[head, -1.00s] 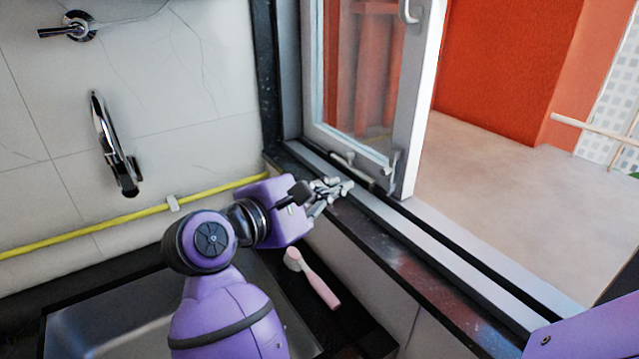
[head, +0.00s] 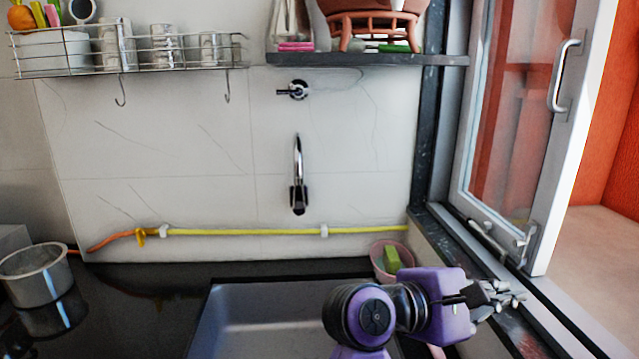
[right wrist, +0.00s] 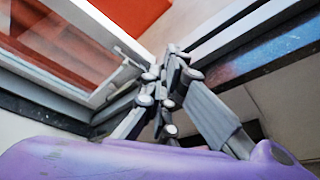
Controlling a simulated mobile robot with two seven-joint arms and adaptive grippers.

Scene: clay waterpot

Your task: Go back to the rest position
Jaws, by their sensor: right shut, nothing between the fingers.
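My right gripper (head: 508,299) is at the lower right of the head view, in front of the foot of the open window sash (head: 525,100) and over the dark sill (head: 520,335). Its fingers are closed together with nothing between them. The right wrist view shows the closed fingers (right wrist: 172,62) pointing up toward the corner between the sash and the window track. No touch with the window can be made out. My left gripper is not in view.
A sink (head: 260,310) lies below the tap (head: 298,180). A pink bowl with a green sponge (head: 392,260) stands behind my right arm. A metal pot (head: 38,275) is on the left counter. A wire rack (head: 130,55) and a shelf (head: 350,60) hang above.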

